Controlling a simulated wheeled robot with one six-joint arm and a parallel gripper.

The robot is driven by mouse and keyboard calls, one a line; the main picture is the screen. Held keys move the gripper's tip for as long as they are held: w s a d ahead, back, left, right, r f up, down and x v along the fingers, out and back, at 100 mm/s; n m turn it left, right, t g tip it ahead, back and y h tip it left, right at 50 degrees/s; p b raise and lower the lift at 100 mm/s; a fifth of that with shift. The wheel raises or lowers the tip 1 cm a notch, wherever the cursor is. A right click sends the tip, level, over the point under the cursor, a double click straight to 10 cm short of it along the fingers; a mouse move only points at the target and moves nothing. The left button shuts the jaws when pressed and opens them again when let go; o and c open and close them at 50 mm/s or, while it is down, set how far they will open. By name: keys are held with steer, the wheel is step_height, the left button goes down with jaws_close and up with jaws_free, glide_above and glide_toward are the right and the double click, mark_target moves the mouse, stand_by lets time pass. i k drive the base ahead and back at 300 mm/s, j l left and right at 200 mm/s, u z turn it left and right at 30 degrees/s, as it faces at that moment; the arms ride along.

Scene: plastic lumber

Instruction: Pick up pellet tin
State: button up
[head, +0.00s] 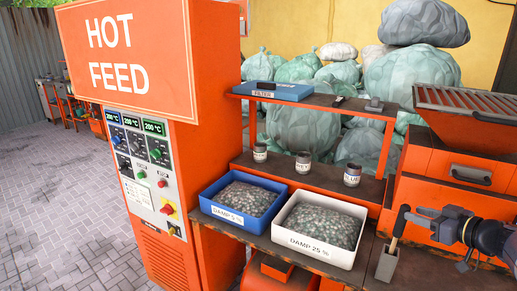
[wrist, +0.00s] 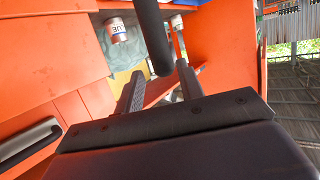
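Three small tins with dark tops and pale labels stand in a row on the orange bench below the shelf: a left tin (head: 260,153), a middle tin (head: 303,162) apparently labelled grey, and a right tin (head: 352,174) labelled blue. The blue-labelled tin also shows in the wrist view (wrist: 117,33), with another tin (wrist: 176,22) beyond it. My gripper (head: 424,226) is at the right, in front of the bench and apart from the tins. In the wrist view my gripper's fingers (wrist: 160,72) are spread, with no tin between them.
Blue (head: 207,197) and white (head: 345,258) pellet bins stand before the tins. A shelf (head: 345,103) runs above them.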

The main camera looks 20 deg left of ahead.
mark_target(260, 148)
steer(key=i+j+u, duration=0.3)
steer(key=i+j, duration=0.15)
steer(key=j, duration=0.15)
steer(key=i+j+u, duration=0.1)
steer(key=i+j, duration=0.9)
steer(key=i, duration=0.15)
